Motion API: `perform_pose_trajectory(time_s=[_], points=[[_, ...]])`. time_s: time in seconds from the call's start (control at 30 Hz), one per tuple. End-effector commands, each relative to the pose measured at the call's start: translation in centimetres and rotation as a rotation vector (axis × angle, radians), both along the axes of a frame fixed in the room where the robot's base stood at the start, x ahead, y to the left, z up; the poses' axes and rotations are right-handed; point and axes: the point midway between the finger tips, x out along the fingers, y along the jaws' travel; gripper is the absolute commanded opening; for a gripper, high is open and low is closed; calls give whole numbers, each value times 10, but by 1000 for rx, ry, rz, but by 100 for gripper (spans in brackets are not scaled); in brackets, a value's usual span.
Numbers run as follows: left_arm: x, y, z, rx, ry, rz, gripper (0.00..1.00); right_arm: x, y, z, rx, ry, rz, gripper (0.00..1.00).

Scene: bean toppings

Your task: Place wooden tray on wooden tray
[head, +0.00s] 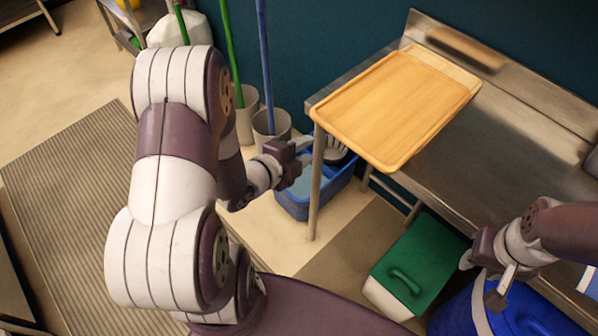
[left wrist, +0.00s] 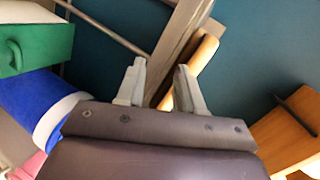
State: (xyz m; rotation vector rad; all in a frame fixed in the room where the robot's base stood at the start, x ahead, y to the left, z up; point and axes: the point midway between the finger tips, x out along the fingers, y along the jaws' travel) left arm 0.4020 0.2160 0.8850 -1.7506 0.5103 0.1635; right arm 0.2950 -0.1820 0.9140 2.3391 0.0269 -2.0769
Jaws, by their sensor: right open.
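A light wooden tray (head: 395,105) lies flat on the left part of the steel table, reaching its front edge. A second wooden rim (head: 447,65) shows just past its far edge; it looks like another tray beneath, mostly hidden. In the left wrist view a pale wooden edge (left wrist: 203,56) shows beside the table's metal edge. My left gripper (head: 302,160) is left of the table's front corner, lower than the tray and apart from it. Its fingers are spread and empty in the left wrist view (left wrist: 160,88). My right gripper (head: 482,282) is open at the lower right, away from the tray.
The steel table (head: 505,120) has clear room right of the tray. Its front leg (head: 316,190) stands near my left gripper. A blue crate (head: 300,205), a green-lidded box (head: 415,265) and a blue bin (head: 460,318) stand on the floor. Upright poles stand at the back.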

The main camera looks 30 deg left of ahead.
Motion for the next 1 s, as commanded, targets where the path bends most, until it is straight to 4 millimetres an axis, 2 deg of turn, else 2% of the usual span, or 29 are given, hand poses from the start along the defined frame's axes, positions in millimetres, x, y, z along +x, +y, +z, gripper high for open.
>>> perform_pose_trajectory(time_s=[0.03, 0.07, 0.13, 0.23, 0.3, 0.4, 0.5, 0.73, 0.83, 0.9, 1.0], points=[[8, 5, 0, -60, 157, 100, 36, 0, 0, 0, 0, 0, 0, 43], [8, 10, -2, -117, 271, 196, 36, 0, 0, 0, 0, 0, 0, 43], [-5, 14, -1, -263, 506, 455, 36, 0, 0, 0, 0, 0, 0, 43], [-41, 4, 8, -469, 761, 819, 36, 0, 0, 0, 0, 0, 0, 43], [-68, -10, 16, -579, 890, 1026, 36, 0, 0, 0, 0, 0, 0, 43], [-96, -27, 25, -669, 1004, 1216, 36, 0, 0, 0, 0, 0, 0, 43], [-107, -33, 29, -700, 1046, 1291, 36, 0, 0, 0, 0, 0, 0, 43], [-108, -33, 31, -702, 1048, 1297, 36, 0, 0, 2, 0, 0, 0, 43], [-107, -33, 54, -702, 1047, 1296, 36, 0, 0, 25, 0, 1, 0, 43], [-107, -33, 82, -702, 1046, 1295, 36, 0, 0, 52, 0, 0, 0, 43], [-107, -33, 86, -702, 1046, 1295, 36, 0, 0, 56, 0, 0, 0, 43]])
